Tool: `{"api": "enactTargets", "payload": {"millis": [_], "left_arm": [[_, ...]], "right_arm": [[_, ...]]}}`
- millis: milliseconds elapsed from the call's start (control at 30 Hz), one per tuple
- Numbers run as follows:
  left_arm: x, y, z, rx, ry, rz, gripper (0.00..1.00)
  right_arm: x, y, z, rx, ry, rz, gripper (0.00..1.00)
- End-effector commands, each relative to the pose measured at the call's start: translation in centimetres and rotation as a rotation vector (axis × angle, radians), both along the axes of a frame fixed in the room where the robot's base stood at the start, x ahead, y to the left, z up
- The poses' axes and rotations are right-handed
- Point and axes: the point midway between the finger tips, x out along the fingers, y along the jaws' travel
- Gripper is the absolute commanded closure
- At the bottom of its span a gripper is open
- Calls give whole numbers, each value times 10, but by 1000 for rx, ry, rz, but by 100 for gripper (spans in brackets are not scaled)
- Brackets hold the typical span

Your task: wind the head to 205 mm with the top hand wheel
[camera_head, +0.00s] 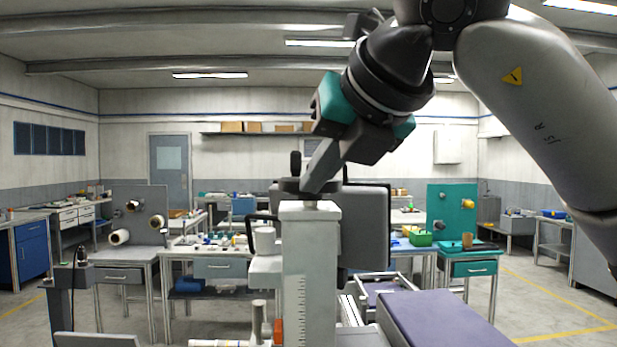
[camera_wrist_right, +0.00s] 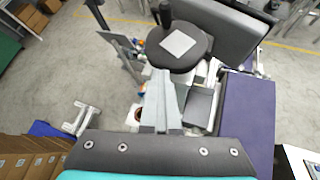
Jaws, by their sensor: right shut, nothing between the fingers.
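The top hand wheel (camera_head: 291,186) is a dark disc with an upright knob (camera_head: 295,163), on top of a pale column (camera_head: 310,265). In the right wrist view the wheel (camera_wrist_right: 195,60) shows a white square on its face, and its knob (camera_wrist_right: 165,14) is at the far side. My right gripper (camera_head: 314,186) is shut and empty, its fingertips over the wheel's near right part in the head view; I cannot tell if they touch it. A scale (camera_head: 301,310) runs down the column, with an orange mark (camera_head: 278,330) beside it; its figures are unreadable. My left gripper is out of view.
A dark panel (camera_head: 372,225) stands close behind the column, and a purple-topped bench (camera_head: 440,318) lies to its right. A pale bracket with a cup (camera_head: 264,240) sits left of the column. Workbenches (camera_head: 220,268) line the room behind. Open floor shows at right.

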Motion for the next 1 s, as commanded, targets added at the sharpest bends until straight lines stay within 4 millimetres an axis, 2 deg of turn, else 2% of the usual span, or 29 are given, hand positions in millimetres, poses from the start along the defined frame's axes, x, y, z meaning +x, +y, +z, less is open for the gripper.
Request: {"api": "enactTargets", "payload": {"millis": [367, 700, 1000], "left_arm": [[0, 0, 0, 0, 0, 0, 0], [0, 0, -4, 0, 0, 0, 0], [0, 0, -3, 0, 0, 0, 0]], "right_arm": [[2, -3, 2, 5, -7, -6, 100], [7, -14, 2, 8, -8, -7, 100], [7, -14, 3, 8, -8, -5, 100]]}}
